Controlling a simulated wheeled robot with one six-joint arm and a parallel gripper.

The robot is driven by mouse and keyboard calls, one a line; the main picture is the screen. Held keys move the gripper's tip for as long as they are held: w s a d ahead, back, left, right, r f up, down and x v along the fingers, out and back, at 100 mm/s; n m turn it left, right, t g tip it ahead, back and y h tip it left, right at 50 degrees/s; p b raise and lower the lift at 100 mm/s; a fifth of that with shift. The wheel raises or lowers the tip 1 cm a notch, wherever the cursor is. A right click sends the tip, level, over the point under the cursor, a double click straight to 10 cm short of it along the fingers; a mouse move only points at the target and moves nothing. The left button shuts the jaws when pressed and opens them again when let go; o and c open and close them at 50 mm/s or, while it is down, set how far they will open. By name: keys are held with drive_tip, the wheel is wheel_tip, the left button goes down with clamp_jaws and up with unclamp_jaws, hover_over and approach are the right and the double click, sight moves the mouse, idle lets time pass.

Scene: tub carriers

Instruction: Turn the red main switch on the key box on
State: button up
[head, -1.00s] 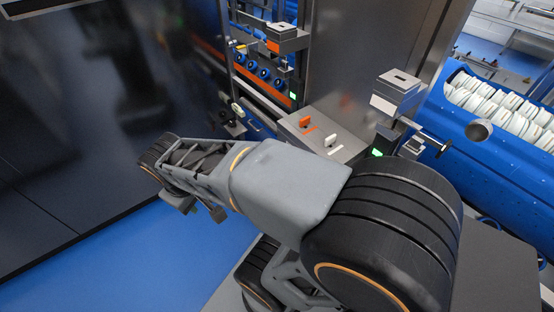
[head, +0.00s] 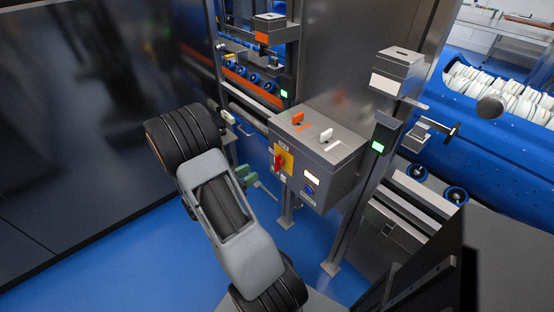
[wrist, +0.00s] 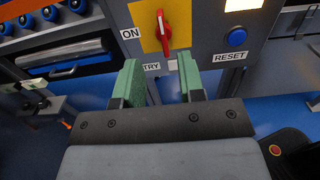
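The grey key box (head: 340,160) stands on a post in the head view. Its front has a yellow plate (head: 287,160) with the red main switch (head: 279,161). In the wrist view the red switch (wrist: 163,36) stands nearly upright in the picture on the yellow plate (wrist: 149,41). The ON label (wrist: 130,34) is to its left and a TRY label (wrist: 151,66) below. My gripper (wrist: 162,78) is open and empty. Its green fingers are either side of the TRY label in the picture, below the switch and apart from it. A finger also shows in the head view (head: 243,176).
A blue button (wrist: 236,37) above a RESET label and a lit panel (head: 312,177) are on the same front. An orange key (head: 297,118) and a white key (head: 326,135) stand on top. A steel post (head: 365,170) is to the right. Blue floor is open at left.

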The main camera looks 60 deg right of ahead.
sight(277, 155)
drive_tip(key=x, duration=1.2)
drive_tip(key=shift+s+d, duration=0.1)
clamp_jaws()
